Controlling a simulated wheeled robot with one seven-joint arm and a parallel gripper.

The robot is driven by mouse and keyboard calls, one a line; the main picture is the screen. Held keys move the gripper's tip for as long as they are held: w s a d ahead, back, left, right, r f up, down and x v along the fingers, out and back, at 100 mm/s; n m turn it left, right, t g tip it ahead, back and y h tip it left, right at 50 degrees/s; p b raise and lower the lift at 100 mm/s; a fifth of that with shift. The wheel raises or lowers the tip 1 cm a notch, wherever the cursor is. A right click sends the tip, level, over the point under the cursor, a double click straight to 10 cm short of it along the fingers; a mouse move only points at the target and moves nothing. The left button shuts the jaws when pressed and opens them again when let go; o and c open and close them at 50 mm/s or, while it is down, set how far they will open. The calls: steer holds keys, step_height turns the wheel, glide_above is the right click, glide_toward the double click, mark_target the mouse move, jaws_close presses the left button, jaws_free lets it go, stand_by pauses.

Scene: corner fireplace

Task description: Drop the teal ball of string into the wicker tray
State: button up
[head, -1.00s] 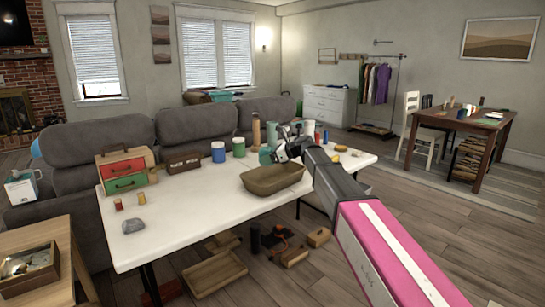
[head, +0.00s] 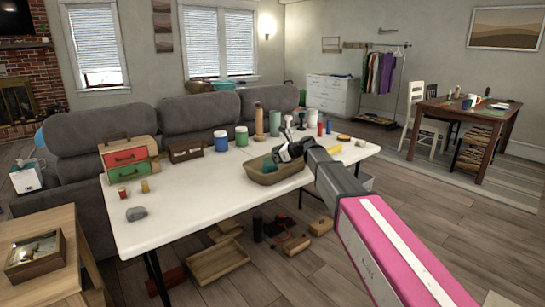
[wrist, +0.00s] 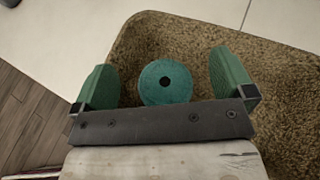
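The teal ball of string (wrist: 165,82) shows in the wrist view between my two fingers, with a gap on each side. The wicker tray (wrist: 140,33) lies behind and below it, so the ball is over or in the tray; I cannot tell whether it touches the bottom. In the head view the brown tray (head: 268,179) stands on the white table, and my gripper (head: 280,156) is at its opening. A bit of teal shows by the fingers there. My gripper (wrist: 164,80) is open, its green fingers apart from the ball.
A yellow item (head: 333,150) lies right of my gripper. The table's front left is mostly clear.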

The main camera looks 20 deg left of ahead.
steer(key=v, duration=1.1)
steer(key=s+d+f+n+h, duration=0.4)
steer(key=s+d+f, duration=0.1)
steer(key=d+f, duration=0.55)
steer(key=s+d+f+n+h, duration=0.3)
steer(key=s+d+f+n, duration=0.2)
steer(key=d+f, duration=0.55)
steer(key=s+d+f+n+h, duration=0.3)
steer(key=s+d+f, duration=0.3)
steer(key=d, duration=0.3)
steer(key=s+d+f+n+g+h, duration=0.1)
steer(key=s+d+f+n+h, duration=0.2)
steer(key=s+d+f+n, duration=0.2)
steer(key=s+d+n, duration=0.1)
steer(key=s+d, duration=0.2)
steer(key=d, duration=0.1)
steer(key=shift+s+f+n+g, duration=0.2)
steer(key=shift+f+n+g, duration=0.1)
steer(key=shift+f, duration=0.05)
